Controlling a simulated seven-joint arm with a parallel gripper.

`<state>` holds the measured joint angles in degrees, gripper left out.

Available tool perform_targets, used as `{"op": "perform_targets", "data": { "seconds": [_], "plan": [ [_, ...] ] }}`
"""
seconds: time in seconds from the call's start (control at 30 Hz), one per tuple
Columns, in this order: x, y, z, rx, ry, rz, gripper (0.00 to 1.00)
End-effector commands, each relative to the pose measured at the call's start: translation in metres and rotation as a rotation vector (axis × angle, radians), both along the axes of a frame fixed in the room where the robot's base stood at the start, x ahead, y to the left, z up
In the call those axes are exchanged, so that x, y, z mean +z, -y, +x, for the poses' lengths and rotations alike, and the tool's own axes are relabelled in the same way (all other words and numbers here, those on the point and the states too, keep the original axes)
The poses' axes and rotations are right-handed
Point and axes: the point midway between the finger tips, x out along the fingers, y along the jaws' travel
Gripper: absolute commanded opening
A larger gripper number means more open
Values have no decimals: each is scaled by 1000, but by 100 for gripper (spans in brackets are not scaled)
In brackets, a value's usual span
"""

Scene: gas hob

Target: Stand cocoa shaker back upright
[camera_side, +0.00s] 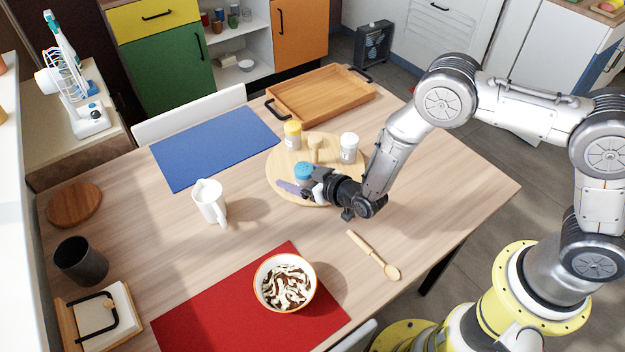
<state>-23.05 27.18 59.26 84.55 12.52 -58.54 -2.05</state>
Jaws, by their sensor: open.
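A round wooden board (325,143) on the table holds several small containers. A yellow-capped shaker (292,136) and a white shaker (349,148) stand upright, with a light wooden piece (315,149) between them. A blue-capped container (303,171) is near the front of the board; its lower part is partly hidden by my gripper. A flat-looking purple shape (289,187) shows just left of my gripper. My gripper (313,190) is open, low over the board's front, close to the blue-capped container. I cannot tell which container is the cocoa shaker, nor whether the gripper touches anything.
A white jug (210,201) stands left of the board. A blue mat (214,147) and a wooden tray (318,95) lie behind. A bowl (285,283) sits on a red mat (215,318) in front, with a wooden spoon (374,256) to its right. The table's right side is clear.

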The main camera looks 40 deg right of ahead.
Motion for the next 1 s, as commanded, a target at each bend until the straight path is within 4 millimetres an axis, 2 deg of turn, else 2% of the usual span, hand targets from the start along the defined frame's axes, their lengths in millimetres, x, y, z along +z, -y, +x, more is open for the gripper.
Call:
{"op": "perform_targets", "data": {
  "seconds": [0.5, 0.73, 0.93, 1.0],
  "plan": [
    [36, 17, -86, 1, -2, -1, 86],
    [43, 21, -102, 1, -1, 0, 86],
    [45, 21, -103, -1, -1, 2, 86],
    [51, 21, -100, -4, -9, 6, 86]
  ]
}}
